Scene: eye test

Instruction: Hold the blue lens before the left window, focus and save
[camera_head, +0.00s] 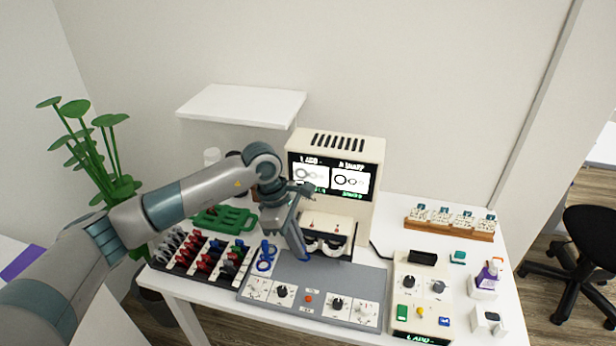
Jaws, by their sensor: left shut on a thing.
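My left gripper (300,246) reaches down in front of the cream eye tester (366,208). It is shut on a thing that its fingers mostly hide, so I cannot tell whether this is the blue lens. The left window (310,243) is a dark round opening low on the tester, just behind the fingers and partly covered. The right window (334,246) is clear. Blue ring-shaped pieces (265,262) are left of the fingers, by the grey panel (318,276). The tester's screen (331,177) shows two ring pictures; its small text is hard to read. My right gripper is out of view.
A rack (160,262) of grey, red and dark lenses stands at left. A cream box (420,300) with knobs and green, yellow and blue buttons is right. Behind are a green tray (222,222) and a wooden block of white pieces (450,228).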

